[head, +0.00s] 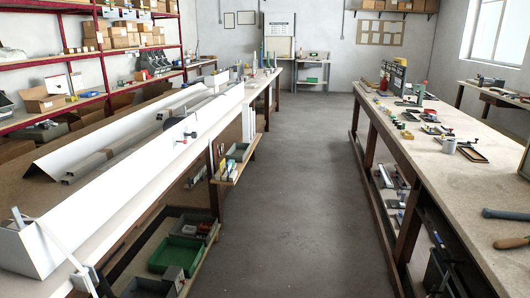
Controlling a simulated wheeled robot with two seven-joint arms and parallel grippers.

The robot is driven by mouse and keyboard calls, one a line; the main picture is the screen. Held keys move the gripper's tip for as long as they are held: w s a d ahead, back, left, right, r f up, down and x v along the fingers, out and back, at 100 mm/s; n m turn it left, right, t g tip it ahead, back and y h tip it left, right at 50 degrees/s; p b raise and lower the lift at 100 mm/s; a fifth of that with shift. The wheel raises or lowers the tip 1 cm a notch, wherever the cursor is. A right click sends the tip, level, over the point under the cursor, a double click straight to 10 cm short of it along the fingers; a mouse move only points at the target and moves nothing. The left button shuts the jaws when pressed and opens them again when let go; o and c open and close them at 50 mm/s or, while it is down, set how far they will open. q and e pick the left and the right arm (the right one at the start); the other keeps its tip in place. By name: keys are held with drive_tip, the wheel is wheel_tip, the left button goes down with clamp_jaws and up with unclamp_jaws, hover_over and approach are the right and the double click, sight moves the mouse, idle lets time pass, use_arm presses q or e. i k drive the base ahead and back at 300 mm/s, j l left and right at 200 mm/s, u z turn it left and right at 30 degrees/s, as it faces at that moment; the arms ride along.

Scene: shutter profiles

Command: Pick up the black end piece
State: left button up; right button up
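Neither of my grippers is in view. Long white shutter profiles (140,140) lie along the left workbench (120,222). A dark round part (176,129) sits against the profiles about halfway along. I cannot tell whether either of these is the black end piece.
A clear concrete aisle (308,190) runs between the benches. Red shelving (100,60) with boxes lines the left wall.

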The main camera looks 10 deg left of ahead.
sight(201, 235)
drive_tip(key=i+u, duration=0.3)
drive_tip(key=i, duration=0.2)
drive_tip(key=i+u, duration=0.25)
drive_tip(key=i, duration=0.25)
drive_tip(key=i+l+u, duration=0.3)
drive_tip(key=i, duration=0.15)
drive_tip(key=i+j, duration=0.05)
drive_tip(key=j, duration=0.05)
